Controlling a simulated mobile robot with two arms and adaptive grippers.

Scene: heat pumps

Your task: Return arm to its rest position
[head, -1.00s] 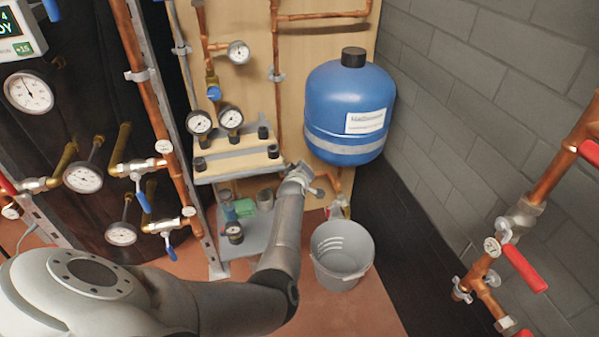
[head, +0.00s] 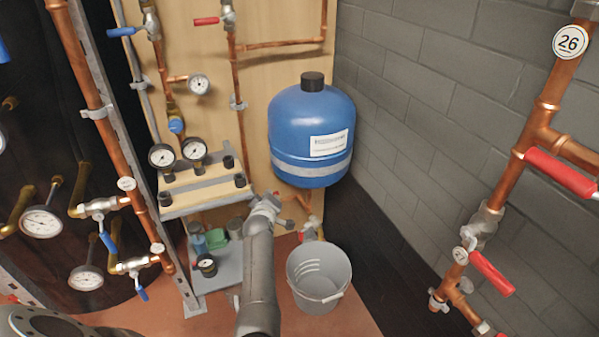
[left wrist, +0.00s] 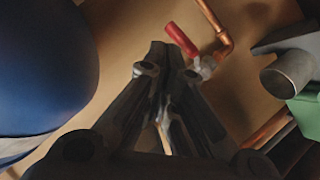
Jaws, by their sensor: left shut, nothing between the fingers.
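My left arm comes up from the bottom of the head view. Its left gripper (head: 272,205) is at the lower left of the blue tank (head: 302,115), by the right end of the shelf (head: 172,208). In the left wrist view the gripper's dark fingers (left wrist: 160,55) are shut, with nothing held. The blue tank (left wrist: 40,65) fills the left side of that view. A red valve handle (left wrist: 181,40) on a copper pipe (left wrist: 212,18) shows just beyond the fingers. I cannot tell whether they touch it. My right gripper is not in view.
A grey bucket (head: 318,292) stands on the floor right of the arm. Copper pipes with gauges (head: 42,222) and blue-handled valves (head: 108,240) are on the left. A copper pipe with red handles (head: 492,274) runs along the right, before the grey block wall (head: 440,110).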

